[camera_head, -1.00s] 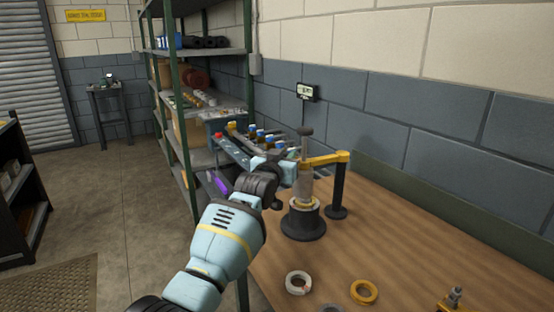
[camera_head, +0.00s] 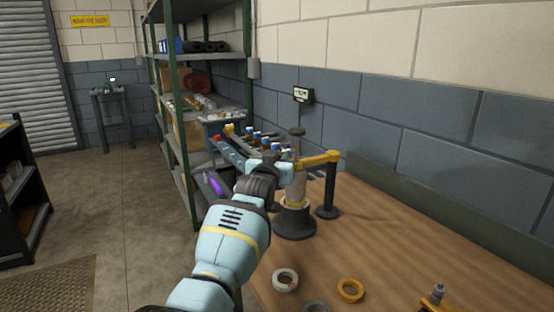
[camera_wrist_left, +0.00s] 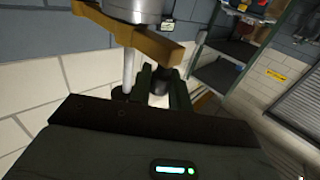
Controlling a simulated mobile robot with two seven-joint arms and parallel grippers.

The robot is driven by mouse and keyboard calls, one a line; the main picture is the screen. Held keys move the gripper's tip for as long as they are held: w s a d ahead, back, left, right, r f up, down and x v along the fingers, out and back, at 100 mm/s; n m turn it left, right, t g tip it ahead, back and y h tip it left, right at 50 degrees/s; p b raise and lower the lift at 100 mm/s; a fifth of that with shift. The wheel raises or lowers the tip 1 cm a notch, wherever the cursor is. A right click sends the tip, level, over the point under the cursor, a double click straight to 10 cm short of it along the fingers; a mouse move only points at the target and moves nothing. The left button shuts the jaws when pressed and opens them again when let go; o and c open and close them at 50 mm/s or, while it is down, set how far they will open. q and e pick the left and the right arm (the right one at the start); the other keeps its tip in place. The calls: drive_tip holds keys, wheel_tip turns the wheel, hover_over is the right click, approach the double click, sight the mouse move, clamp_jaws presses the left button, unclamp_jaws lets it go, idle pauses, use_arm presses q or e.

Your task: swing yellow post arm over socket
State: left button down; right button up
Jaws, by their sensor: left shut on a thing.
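The yellow post arm (camera_head: 318,160) reaches left from the top of a black post (camera_head: 329,190). A grey cylinder (camera_head: 297,187) with a thin rod and dark knob (camera_head: 297,131) is at its free end. In the head view the cylinder appears directly above the dark socket (camera_head: 294,222); any gap is hard to judge. My left gripper (camera_head: 286,171) is shut at the arm's free end, apparently on the arm itself. The yellow arm (camera_wrist_left: 130,38) also shows near the green fingers (camera_wrist_left: 163,88) in the left wrist view; the exact contact is partly hidden. My right gripper is not in view.
A white ring (camera_head: 285,280) and a yellow ring (camera_head: 350,290) lie on the wooden table (camera_head: 400,245), with a small yellow fixture (camera_head: 435,298) at the front right. Green-framed shelving (camera_head: 185,120) stands at left, and a block wall (camera_head: 430,110) runs behind.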

use_arm(q)
drive_tip(key=shift+d, duration=0.15)
drive_tip(key=c, duration=1.7)
unclamp_jaws()
drive_tip(key=shift+f, duration=0.1)
drive_tip(key=o, duration=0.4)
drive_tip(key=shift+s, duration=0.1)
drive_tip(key=shift+c, duration=0.2)
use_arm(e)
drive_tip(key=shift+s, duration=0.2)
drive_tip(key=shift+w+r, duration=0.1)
